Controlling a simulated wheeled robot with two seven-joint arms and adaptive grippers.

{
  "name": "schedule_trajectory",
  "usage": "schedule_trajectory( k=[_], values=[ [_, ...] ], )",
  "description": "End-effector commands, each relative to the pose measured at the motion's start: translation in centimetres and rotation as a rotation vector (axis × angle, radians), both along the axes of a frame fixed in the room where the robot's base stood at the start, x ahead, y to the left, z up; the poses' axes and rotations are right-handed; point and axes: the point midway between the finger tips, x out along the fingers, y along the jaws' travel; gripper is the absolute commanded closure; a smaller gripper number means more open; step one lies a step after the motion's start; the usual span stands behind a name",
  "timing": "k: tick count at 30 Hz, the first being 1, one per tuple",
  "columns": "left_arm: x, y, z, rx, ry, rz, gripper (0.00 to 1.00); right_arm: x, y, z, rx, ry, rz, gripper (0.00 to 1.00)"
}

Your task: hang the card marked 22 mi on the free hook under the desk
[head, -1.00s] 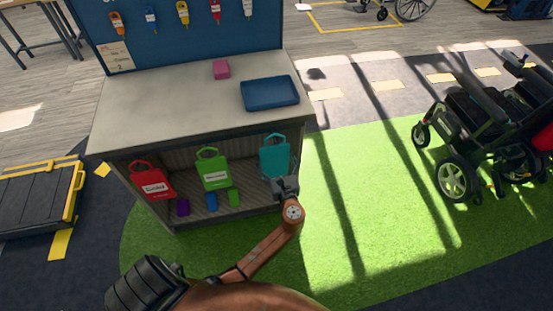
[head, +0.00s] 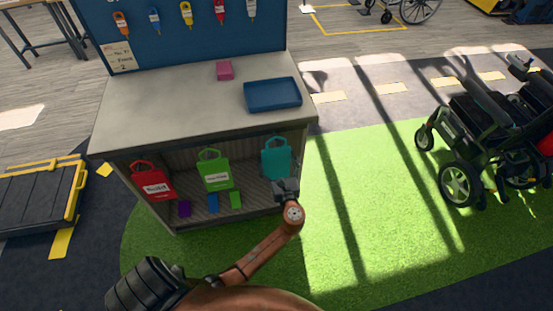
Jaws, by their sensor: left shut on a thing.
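A desk (head: 180,110) stands ahead with an open space under its top. A red card (head: 152,184), a green card (head: 215,174) and a teal card (head: 276,157) are in a row under it, each with a loop at its top. The red and green cards bear white labels too small to read surely; I see no readable "22 mi". My left gripper (head: 286,186) is at the teal card's lower right and is shut on that card, covering its lower edge. The hooks are in shadow and I cannot make them out. My right gripper is not in view.
Small purple (head: 184,208), blue (head: 213,202) and green (head: 236,199) pieces are below the cards. A blue tray (head: 272,94) and pink block (head: 224,70) lie on the desk. Green floor between is clear.

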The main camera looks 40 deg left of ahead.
Motion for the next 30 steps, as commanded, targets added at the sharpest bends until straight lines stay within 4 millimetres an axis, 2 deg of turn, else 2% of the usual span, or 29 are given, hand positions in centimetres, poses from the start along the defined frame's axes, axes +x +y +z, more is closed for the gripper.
schedule_trajectory(
  k=[6,7,15,25,30],
  values=[
    [0.0,0.0,0.0,0.000,0.000,0.000,0.35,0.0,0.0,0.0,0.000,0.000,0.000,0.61],
    [0.0,0.0,0.0,0.000,0.000,0.000,0.17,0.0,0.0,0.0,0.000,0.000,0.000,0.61],
    [0.0,0.0,0.0,0.000,0.000,0.000,0.00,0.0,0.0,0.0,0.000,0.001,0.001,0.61],
    [-0.2,-0.2,0.0,-0.001,0.001,0.000,0.00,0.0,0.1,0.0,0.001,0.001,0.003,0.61],
    [-1.5,-1.9,0.0,-0.002,0.001,-0.001,0.00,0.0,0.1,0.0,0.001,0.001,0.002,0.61]
  ],
)
